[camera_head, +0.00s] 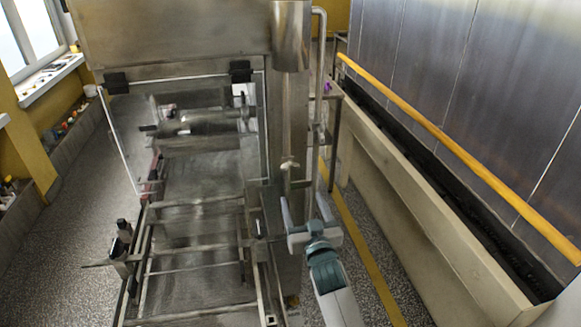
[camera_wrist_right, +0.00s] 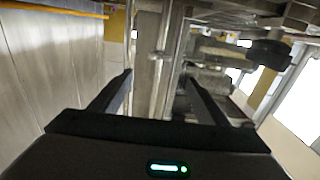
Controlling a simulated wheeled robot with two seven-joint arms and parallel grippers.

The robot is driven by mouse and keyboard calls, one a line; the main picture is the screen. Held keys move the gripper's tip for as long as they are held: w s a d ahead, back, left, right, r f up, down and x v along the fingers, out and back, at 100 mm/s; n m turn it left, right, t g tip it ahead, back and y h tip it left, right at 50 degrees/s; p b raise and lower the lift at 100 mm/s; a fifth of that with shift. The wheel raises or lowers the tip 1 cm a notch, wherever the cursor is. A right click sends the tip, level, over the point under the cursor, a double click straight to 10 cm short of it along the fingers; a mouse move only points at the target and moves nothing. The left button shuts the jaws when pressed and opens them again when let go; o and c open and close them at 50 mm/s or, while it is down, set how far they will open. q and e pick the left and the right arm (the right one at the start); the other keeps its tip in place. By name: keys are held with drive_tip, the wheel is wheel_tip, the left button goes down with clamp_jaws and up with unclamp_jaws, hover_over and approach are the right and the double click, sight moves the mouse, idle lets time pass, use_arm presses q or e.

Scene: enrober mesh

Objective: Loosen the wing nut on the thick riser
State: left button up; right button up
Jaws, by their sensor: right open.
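The thick riser (camera_head: 291,115) is a vertical metal pipe running down from the wide shiny cylinder beside the machine. A small pale fitting (camera_head: 289,165), which looks like the wing nut, sits on it, too small to make out its wings. My right gripper (camera_head: 304,208) is open and empty, below that fitting and apart from it in the head view. In the right wrist view my right gripper's two fingers (camera_wrist_right: 156,78) are spread, with upright metal posts or pipes beyond them. I cannot pick out the wing nut there. My left gripper is not in view.
The machine's metal frame (camera_head: 195,203) is close on the left. A long trough with a yellow rail (camera_head: 440,135) runs along the right. Speckled floor lies between.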

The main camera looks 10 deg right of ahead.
sight(291, 169)
drive_tip(key=shift+w+d+f+b, duration=0.1)
drive_tip(key=shift+w+b, duration=5.05)
drive_tip(key=shift+w, duration=3.65)
drive_tip(key=c, duration=1)
